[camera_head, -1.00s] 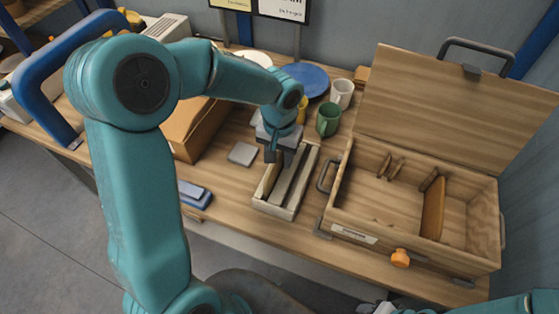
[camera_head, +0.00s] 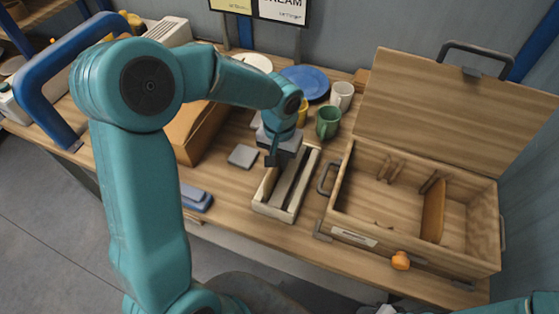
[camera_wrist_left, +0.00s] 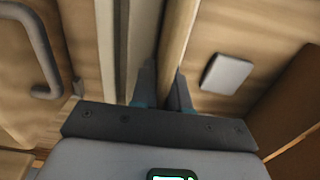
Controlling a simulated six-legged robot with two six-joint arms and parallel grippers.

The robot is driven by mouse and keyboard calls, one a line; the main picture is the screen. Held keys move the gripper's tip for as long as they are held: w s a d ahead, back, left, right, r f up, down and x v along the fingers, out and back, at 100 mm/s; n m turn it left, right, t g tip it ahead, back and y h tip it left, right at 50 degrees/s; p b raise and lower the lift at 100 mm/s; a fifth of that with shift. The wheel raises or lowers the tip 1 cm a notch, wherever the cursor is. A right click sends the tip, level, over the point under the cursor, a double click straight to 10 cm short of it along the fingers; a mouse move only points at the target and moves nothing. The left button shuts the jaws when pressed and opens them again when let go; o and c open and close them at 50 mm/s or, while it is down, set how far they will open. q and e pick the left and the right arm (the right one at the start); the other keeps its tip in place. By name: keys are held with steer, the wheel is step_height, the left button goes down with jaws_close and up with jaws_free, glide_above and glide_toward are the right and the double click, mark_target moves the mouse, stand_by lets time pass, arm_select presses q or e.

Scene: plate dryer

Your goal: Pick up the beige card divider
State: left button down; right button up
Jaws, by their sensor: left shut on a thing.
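The beige card divider (camera_head: 266,187) is a thin upright strip along the left side of a narrow pale tray (camera_head: 272,211). My left gripper (camera_head: 273,160) points down at the far part of the divider and is shut on it. In the left wrist view the beige divider (camera_wrist_left: 178,38) runs between the two dark fingers (camera_wrist_left: 163,88). The grip covers part of the divider, and I cannot tell whether it is lifted off the tray floor. Only a small grey part of my right gripper shows at the bottom edge; its fingers are hidden.
An open wooden box (camera_head: 365,240) with a raised lid stands right of the tray. A grey square (camera_head: 242,156) lies left of it. A green mug (camera_head: 328,122), a white mug (camera_head: 342,95) and a blue plate (camera_head: 305,80) stand behind. A cardboard box (camera_head: 200,135) is at left.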

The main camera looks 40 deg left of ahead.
arm_select(q)
step_height(320, 180, up, 19)
steer(key=shift+s+r, duration=0.1)
stand_by(0.4)
